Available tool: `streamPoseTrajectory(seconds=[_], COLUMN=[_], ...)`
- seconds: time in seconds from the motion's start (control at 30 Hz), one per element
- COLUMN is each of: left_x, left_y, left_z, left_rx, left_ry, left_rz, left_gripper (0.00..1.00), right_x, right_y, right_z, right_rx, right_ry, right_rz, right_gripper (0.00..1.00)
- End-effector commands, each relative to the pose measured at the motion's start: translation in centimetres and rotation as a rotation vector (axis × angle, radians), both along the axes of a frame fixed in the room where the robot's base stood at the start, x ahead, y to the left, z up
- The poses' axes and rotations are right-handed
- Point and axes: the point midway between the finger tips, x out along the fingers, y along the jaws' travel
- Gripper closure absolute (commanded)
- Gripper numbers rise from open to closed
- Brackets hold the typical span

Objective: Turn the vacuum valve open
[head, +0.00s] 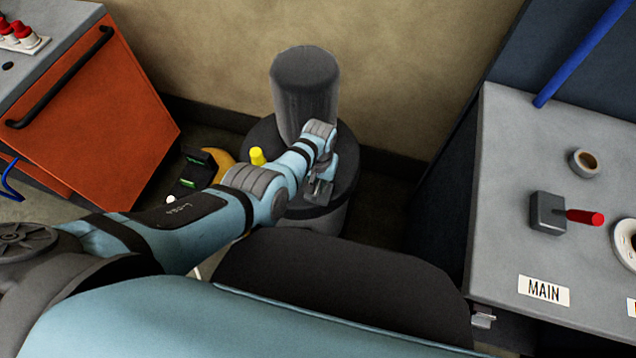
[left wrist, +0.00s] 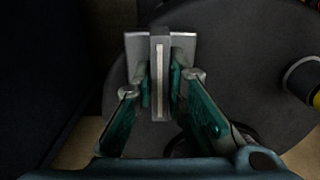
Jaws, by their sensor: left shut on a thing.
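My left gripper (head: 322,180) reaches down over the lid of a dark round drum (head: 268,135) with a tall grey cylinder (head: 305,85) on it. In the left wrist view my left gripper (left wrist: 161,82) is shut on an upright grey bar handle (left wrist: 159,55) with a pale stripe. The bar stands before a pale grey block (left wrist: 136,48) above the drum lid (left wrist: 250,60); it looks like a valve handle, but no label shows. A second valve-like grey box with a red lever (head: 584,217) sits on the right bench, apart from my gripper. My right gripper is not in view.
A yellow-capped fitting (head: 257,156) stands on the lid beside my left arm. An orange cabinet (head: 95,120) is at left. A wall (head: 400,70) is behind.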

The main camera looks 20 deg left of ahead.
Motion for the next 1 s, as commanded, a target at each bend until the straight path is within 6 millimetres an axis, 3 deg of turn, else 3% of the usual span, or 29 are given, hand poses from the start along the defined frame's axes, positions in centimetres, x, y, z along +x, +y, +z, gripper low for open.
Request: streamPoseTrajectory(seconds=[0.27,0.3,0.43,0.77,0.87,1.0], left_x=[0.1,0.1,0.1,0.1,0.2,0.2], left_y=[0.0,0.0,0.0,0.0,-0.1,0.0], left_z=[0.1,0.1,0.0,0.2,0.9,3.2], left_rx=[-0.001,-0.001,-0.001,-0.001,-0.001,-0.001], left_ry=[-0.003,-0.003,-0.002,-0.003,-0.004,-0.007], left_rz=[0.003,0.003,0.002,0.001,0.000,0.002], left_gripper=[1.00,0.86,0.68,0.68,0.68,0.68], right_x=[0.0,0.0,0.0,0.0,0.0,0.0], right_y=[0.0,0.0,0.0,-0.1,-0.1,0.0], right_z=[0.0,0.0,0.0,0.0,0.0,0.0], right_rx=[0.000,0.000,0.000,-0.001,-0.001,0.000], right_ry=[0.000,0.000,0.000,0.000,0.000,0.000], right_rz=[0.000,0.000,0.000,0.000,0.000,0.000], right_gripper=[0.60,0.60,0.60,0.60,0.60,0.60])
